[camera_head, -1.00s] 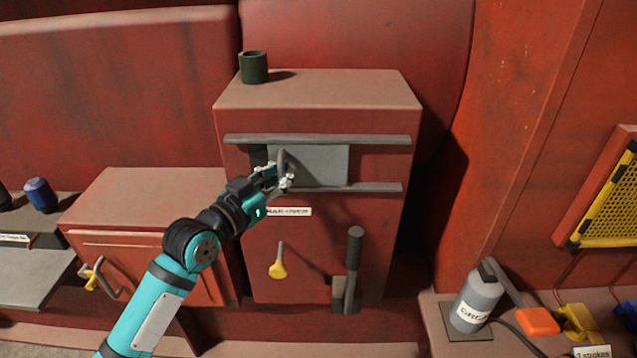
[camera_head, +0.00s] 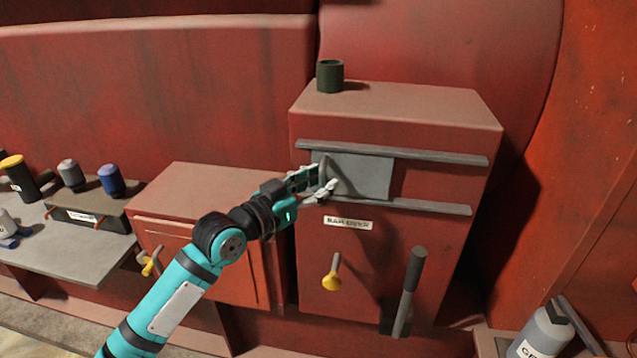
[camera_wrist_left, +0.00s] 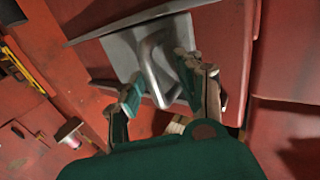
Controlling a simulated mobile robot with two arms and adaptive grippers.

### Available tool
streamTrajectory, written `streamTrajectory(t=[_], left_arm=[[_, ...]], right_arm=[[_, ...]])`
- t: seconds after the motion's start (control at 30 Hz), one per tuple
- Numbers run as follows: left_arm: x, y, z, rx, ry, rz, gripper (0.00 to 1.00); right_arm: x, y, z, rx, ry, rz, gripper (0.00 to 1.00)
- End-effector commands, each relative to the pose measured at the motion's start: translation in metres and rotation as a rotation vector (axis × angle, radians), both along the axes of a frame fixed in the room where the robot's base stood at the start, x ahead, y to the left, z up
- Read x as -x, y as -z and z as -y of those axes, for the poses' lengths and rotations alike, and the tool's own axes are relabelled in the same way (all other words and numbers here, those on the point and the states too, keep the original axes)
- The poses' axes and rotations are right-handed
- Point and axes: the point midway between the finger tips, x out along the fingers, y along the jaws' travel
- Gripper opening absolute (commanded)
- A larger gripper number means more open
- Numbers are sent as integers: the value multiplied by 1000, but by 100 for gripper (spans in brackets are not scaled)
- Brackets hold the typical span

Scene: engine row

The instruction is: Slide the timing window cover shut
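The timing window cover (camera_head: 365,178) is a flat grey plate between two horizontal rails on the front of a red cabinet. It sits near the rails' left end, with bare red front to its right. A grey bar handle (camera_head: 323,168) stands at its left side, also seen in the left wrist view (camera_wrist_left: 153,72). My left gripper (camera_head: 322,182) is at the handle. In the wrist view its fingers (camera_wrist_left: 163,88) are apart on either side of the handle, with a gap to the left finger; the right finger is close to it. My right gripper is not in view.
The upper rail (camera_head: 400,153) and lower rail (camera_head: 430,208) run past the cover on the right. Below are a yellow-ended knob (camera_head: 331,280) and a black-gripped lever (camera_head: 410,285). A dark green cup (camera_head: 330,77) stands on the cabinet (camera_head: 420,105). A lower red box (camera_head: 215,183) is left.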

Motion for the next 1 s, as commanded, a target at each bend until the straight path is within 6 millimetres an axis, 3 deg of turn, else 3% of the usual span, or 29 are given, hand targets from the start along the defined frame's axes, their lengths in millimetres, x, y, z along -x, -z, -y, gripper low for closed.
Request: streamTrajectory(t=[0.27, 0.7, 1.0], left_arm=[[5, -1, -5, 2, 1, 3, 36], [60, 1, -71, -3, -2, 0, 36], [78, 0, -91, 0, 0, 0, 36]], right_arm=[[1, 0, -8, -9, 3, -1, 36], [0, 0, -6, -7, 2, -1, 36], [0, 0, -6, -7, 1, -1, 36]])
